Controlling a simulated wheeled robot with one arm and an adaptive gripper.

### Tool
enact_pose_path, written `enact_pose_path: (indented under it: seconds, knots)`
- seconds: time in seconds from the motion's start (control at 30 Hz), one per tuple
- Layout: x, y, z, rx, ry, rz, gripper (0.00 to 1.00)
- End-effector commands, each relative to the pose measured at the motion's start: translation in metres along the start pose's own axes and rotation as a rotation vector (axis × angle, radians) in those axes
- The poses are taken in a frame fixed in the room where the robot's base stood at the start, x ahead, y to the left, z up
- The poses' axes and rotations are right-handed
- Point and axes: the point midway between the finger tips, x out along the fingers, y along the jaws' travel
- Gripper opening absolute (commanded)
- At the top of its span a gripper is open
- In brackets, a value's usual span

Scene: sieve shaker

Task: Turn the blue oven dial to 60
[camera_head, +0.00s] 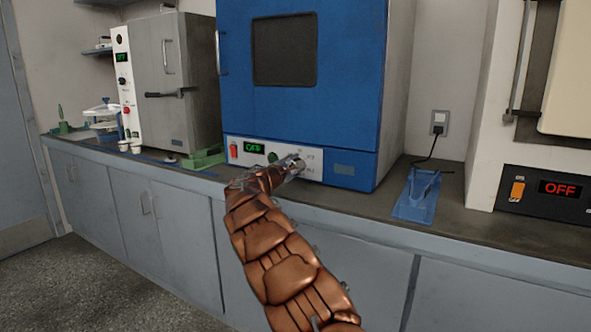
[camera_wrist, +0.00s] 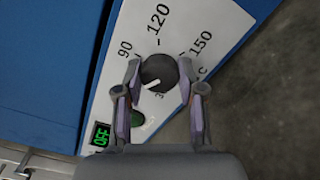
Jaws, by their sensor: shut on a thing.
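The blue oven (camera_head: 305,75) stands on the counter with its door shut. Its white control panel (camera_head: 314,171) has a display reading OFF. In the wrist view, the black dial (camera_wrist: 158,70) sits between the fingers of my gripper (camera_wrist: 160,74), which is shut on it. The dial's white mark points down and slightly left in that view, near a partly hidden number beginning with 3. The numbers 90, 120 and 150 show around it; I cannot see 60. In the head view my gripper (camera_head: 291,165) covers the dial.
A green button (camera_wrist: 136,118) lies beside the dial, and a red switch (camera_head: 233,151) is at the panel's left end. A grey oven (camera_head: 165,80) stands left. A blue stand (camera_head: 417,195) and another device reading OFF (camera_head: 545,190) are to the right.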

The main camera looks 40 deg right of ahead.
Motion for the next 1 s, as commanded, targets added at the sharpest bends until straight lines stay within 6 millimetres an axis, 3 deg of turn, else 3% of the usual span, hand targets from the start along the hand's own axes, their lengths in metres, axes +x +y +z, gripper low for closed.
enact_pose_path:
  seconds: [0.37,0.4,0.6,1.0]
  knots:
    - [-0.0005,0.0014,-0.0003,0.004,0.001,0.002,0.04]
    - [-0.0005,0.0013,-0.0003,0.004,0.002,0.002,0.42]
    - [-0.0002,0.0008,-0.0001,0.004,0.001,0.001,0.63]
    - [-0.0026,0.0005,0.0,0.003,0.001,0.0,0.64]
